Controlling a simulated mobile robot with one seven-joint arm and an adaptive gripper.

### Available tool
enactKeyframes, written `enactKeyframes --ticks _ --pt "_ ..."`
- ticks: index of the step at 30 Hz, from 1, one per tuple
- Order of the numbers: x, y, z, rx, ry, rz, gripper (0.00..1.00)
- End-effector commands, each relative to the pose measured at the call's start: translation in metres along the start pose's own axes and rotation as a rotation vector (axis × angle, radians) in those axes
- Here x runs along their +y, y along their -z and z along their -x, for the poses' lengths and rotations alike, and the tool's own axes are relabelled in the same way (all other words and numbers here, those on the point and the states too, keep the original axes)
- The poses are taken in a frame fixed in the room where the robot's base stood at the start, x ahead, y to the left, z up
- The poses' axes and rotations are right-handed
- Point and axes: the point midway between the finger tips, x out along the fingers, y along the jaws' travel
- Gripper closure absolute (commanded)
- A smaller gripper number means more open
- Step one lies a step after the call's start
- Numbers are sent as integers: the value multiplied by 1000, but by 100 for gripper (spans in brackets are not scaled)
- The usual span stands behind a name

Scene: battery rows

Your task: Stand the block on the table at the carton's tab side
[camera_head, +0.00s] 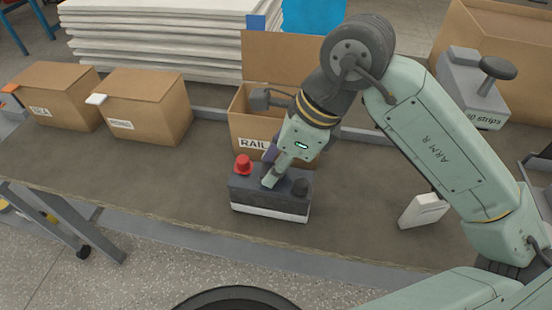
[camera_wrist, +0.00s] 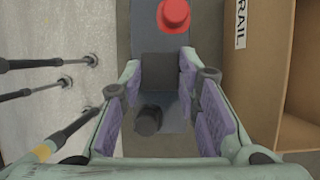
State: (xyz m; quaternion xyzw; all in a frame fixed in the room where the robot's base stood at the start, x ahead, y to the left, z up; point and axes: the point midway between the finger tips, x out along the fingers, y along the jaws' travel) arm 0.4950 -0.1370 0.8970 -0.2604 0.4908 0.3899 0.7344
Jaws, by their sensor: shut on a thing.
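The block (camera_head: 248,190) is a dark grey battery-like box with a white base, a red cap and a black post on top. It is upright at the front of the table (camera_head: 150,180). My gripper (camera_head: 270,182) is shut on the grey piece at the middle of its top, and the wrist view shows the block (camera_wrist: 138,30) between the purple finger pads. I cannot tell whether its base touches the table. A carton with a white tab (camera_head: 96,99) and a carton with an orange tab (camera_head: 10,88) stand at the left.
An open carton marked RAIL (camera_head: 238,125) stands just behind the block. White boards (camera_head: 160,40) are stacked at the back. A white box (camera_head: 423,211) and a grey device (camera_head: 470,85) are at the right. The table is bare left of the block.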

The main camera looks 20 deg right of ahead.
Motion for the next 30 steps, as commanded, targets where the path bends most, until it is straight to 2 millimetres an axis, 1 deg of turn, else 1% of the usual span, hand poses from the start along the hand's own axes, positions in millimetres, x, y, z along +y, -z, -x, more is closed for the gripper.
enactKeyframes --ticks 6,7,15,25,28,30 --pt "-1 1 -2 -4 3 0 100" --pt "0 1 -2 0 0 0 68" --pt "0 1 -2 0 0 0 50" --pt "0 0 0 0 0 0 50" --pt "0 0 4 1 1 -1 50" --pt "-1 0 14 2 2 -2 50"
